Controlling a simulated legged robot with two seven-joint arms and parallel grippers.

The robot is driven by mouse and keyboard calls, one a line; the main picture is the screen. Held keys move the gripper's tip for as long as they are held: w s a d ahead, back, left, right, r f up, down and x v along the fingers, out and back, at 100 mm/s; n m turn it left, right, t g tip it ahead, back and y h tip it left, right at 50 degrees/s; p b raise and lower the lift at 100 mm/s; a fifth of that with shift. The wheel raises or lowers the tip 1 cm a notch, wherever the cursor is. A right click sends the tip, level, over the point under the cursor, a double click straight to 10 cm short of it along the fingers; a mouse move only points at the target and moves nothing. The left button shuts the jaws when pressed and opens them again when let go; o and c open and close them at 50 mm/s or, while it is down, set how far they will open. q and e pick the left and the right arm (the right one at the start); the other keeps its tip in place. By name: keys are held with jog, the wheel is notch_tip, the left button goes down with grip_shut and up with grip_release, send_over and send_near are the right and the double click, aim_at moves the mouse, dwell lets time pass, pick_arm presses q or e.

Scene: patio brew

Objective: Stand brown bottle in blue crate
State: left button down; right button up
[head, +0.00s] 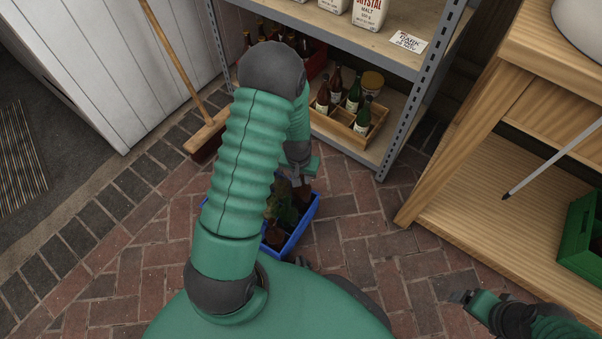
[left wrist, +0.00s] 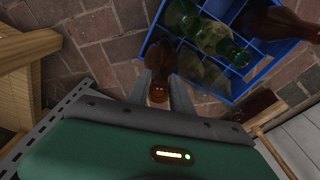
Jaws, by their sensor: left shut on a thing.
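My left gripper (left wrist: 160,92) is shut on the neck of a brown bottle (left wrist: 157,66), seen from above in the left wrist view. The blue crate (head: 297,240) stands on the brick floor, partly hidden behind my left arm in the head view. In the left wrist view the bottle's body overlaps the near corner of the crate (left wrist: 206,88). I cannot tell whether its base is inside a compartment or above it. The crate holds green bottles (left wrist: 217,40) and another brown bottle (left wrist: 275,25). My right gripper (head: 462,297) is low at the right, away from the crate; its jaw gap is unclear.
A grey metal shelf (head: 405,125) stands behind the crate, with a wooden box (head: 345,127) of bottles low down. A broom (head: 207,135) leans left of it. A wooden bench (head: 440,180) and green crate (head: 585,235) are at the right. Brick floor between is clear.

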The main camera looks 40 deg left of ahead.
pick_arm(q)
notch_tip(320, 180, down, 4)
jog(key=shift+r+b, duration=0.15)
jog(key=shift+b, duration=0.95)
jog(key=c, duration=1.1)
grip_release()
jog(key=shift+c, duration=0.2)
notch_tip(320, 180, up, 12)
jog(key=s+p, duration=0.1)
jog(key=p, duration=0.7)
jog(key=s+d+r+m, duration=0.2)
jog(key=s+d+r, duration=0.1)
jog(key=d+r, duration=0.4)
jog(key=s+d+r+m+t, duration=0.1)
jog(key=s+d+r+m, duration=0.2)
jog(key=d+r, duration=0.5)
jog(key=shift+d+h, duration=0.3)
jog(key=shift+d, duration=0.2)
jog(key=shift+r, duration=0.1)
